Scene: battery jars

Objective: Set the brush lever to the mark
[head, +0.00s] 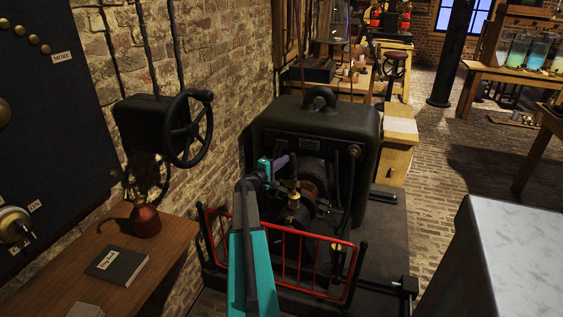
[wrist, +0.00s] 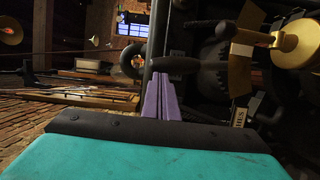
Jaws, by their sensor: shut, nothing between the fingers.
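The brush machine (head: 355,120) is a dark housing with a rounded top, and its works show in front. My gripper (head: 281,160) is at the left front of the housing, its purple fingers pressed together and empty. In the wrist view the shut fingers (wrist: 163,76) end just below a dark tapered handle (wrist: 182,63), which looks like the brush lever. I cannot tell if they touch it. A partly hidden label (wrist: 238,117) ends in "HES". The mark itself I cannot make out.
A red rail (head: 310,233) runs in front of the machine, below my arm. A wheel (head: 188,128) juts from the brick wall at left. A brass part (wrist: 298,45) is right of the fingers.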

